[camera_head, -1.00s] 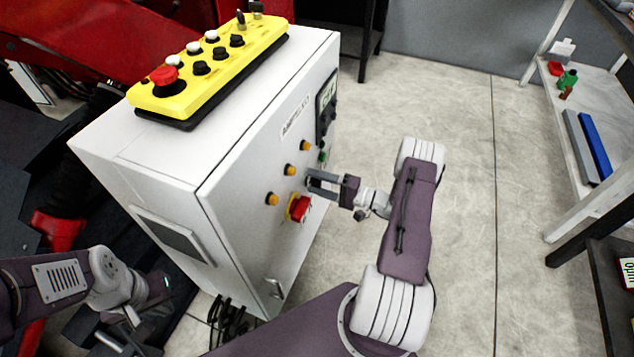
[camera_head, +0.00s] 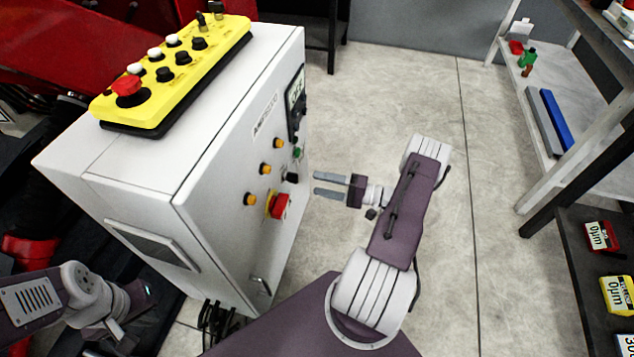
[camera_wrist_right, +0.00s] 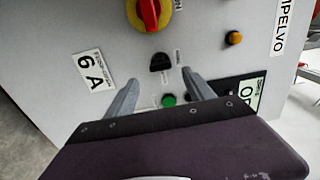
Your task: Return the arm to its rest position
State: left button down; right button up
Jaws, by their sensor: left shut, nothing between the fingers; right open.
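My right gripper (camera_head: 317,183) is open and empty. It points left at the front panel of the white control cabinet (camera_head: 225,185), with a visible gap between its fingertips and the panel. In the right wrist view its two fingers (camera_wrist_right: 160,80) are spread, with a black selector switch (camera_wrist_right: 162,62) and a green button (camera_wrist_right: 168,100) showing between them. My left gripper (camera_head: 108,335) is low at the left, beside the cabinet's lower side. It is small and partly hard to make out, and it appears shut with nothing held.
The panel carries a red rotary switch on yellow (camera_head: 278,204) and several orange lamps (camera_head: 265,168). A yellow button box (camera_head: 175,75) lies on the cabinet. A shelf (camera_head: 550,105) and a dark rack (camera_head: 575,215) stand at right. The floor (camera_head: 400,100) between is clear.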

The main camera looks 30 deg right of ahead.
dwell(0.3)
jog(key=n+g+y, duration=0.1)
jog(key=n+g, duration=0.2)
jog(key=g, duration=0.6)
send_near(283, 212)
jog(key=x, duration=0.6)
jog(key=shift+a+r, duration=0.2)
jog(key=s+a+r+n+g+h, duration=0.3)
jog(key=s+a+n+g+h, duration=0.2)
jog(key=s+g+h, duration=0.35)
notch_tip(283, 212, up, 26)
jog(key=n+t+h+p, duration=0.1)
jog(key=t+h+p, duration=0.3)
jog(key=p, duration=1.9)
jog(key=shift+s+n+t, duration=0.3)
jog(key=shift+s+t, duration=0.1)
jog(key=shift+t, duration=0.15)
jog(key=shift+d, duration=0.1)
